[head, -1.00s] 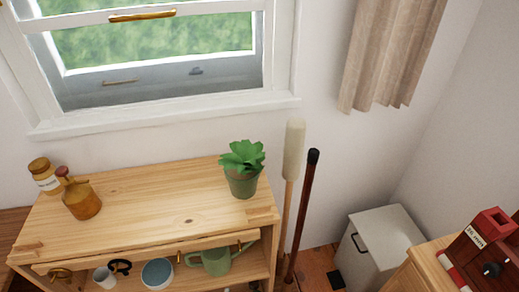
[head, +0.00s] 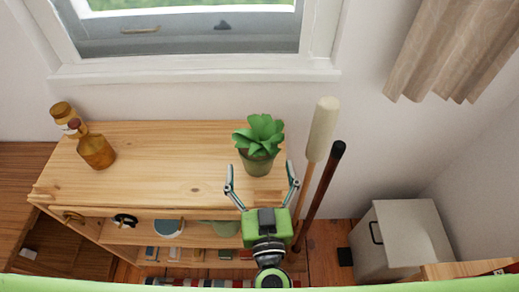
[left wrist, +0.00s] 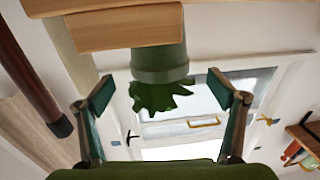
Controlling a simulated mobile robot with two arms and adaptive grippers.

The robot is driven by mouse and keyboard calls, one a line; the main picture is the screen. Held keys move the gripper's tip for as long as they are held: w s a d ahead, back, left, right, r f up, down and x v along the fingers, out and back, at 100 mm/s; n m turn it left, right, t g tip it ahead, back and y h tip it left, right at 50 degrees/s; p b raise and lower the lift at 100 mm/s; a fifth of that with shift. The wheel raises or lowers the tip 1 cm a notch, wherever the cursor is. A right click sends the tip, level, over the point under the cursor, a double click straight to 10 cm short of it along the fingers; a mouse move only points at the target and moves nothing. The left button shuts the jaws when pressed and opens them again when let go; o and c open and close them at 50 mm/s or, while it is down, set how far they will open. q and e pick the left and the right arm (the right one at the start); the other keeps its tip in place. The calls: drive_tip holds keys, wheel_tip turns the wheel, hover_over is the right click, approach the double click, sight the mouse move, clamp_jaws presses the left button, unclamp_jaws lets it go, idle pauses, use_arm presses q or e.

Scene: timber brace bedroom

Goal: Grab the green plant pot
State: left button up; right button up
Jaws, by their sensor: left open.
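The green plant pot (head: 257,163) stands upright with a leafy green plant (head: 260,132) near the right end of the wooden shelf's top. My left gripper (head: 260,168) is open and empty. In the head view its two fingers show left and right of the pot's lower part, and no contact is visible. In the upside-down left wrist view the pot (left wrist: 160,66) appears between and beyond the open fingers (left wrist: 160,90). A wooden edge hides part of the pot there. My right gripper is not in view.
The wooden shelf (head: 165,165) has a clear middle top. A brown bottle (head: 96,152) and jar (head: 65,115) stand at its left end. A pale-topped pole (head: 322,130) and a dark pole (head: 322,190) lean close on the right. A white bin (head: 400,240) stands further right.

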sight(258, 147)
use_arm(q)
drive_tip(key=shift+w+a+p, duration=0.15)
drive_tip(key=shift+w+p, duration=0.05)
drive_tip(key=shift+w, duration=1.55)
drive_tip(key=shift+w+a+p, duration=0.15)
drive_tip(key=shift+w+p, duration=0.05)
drive_tip(key=shift+w, duration=1.55)
drive_tip(key=shift+s, duration=0.1)
drive_tip(key=c, duration=1.9)
drive_tip(key=shift+r, duration=0.1)
